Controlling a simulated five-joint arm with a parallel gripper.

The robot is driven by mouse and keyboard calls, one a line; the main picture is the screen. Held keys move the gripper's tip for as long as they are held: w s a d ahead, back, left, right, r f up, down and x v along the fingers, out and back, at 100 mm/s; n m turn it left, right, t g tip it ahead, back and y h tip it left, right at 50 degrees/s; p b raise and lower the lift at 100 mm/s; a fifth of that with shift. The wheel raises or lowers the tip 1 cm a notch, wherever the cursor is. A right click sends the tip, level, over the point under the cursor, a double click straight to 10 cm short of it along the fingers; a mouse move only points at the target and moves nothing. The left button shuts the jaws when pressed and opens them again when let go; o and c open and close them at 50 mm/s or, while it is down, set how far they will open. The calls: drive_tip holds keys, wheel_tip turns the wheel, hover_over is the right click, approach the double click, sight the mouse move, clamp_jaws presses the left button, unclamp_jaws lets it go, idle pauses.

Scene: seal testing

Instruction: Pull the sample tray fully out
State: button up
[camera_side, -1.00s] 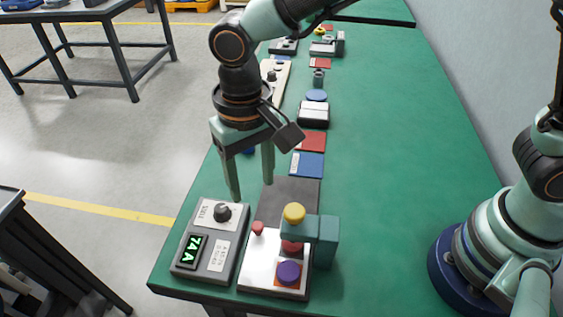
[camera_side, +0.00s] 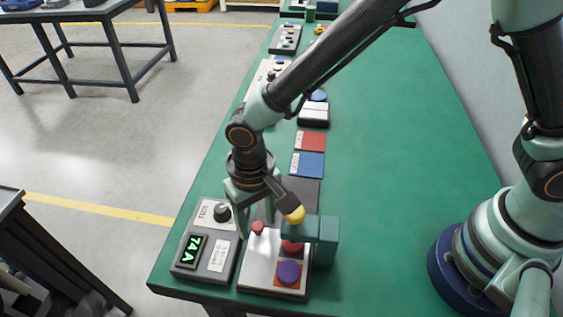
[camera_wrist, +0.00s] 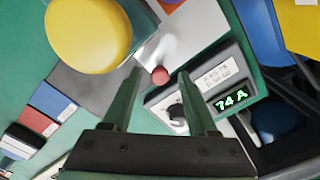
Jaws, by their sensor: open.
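The sample tray appears to be the pale flat plate (camera_side: 262,261) at the table's front edge, with a small red knob (camera_side: 257,227) at its far left corner. A teal press (camera_side: 325,243) with a yellow knob (camera_side: 295,214) stands over its right side. A red disc (camera_side: 291,247) is under the press and a purple disc (camera_side: 289,271) lies nearer the front. My gripper (camera_side: 256,225) is open and low at the red knob. In the wrist view the red knob (camera_wrist: 160,75) shows between the fingertips, with gaps on both sides.
A grey meter box (camera_side: 207,243) reading 74 A stands close left of the plate. A dark grey pad (camera_side: 300,190) lies behind it, then blue (camera_side: 308,165) and red (camera_side: 311,141) squares. The green table right of the press is clear.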

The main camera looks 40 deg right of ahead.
drive_tip(key=shift+c, duration=0.3)
clamp_jaws()
drive_tip(key=shift+d, duration=0.1)
idle(1.0)
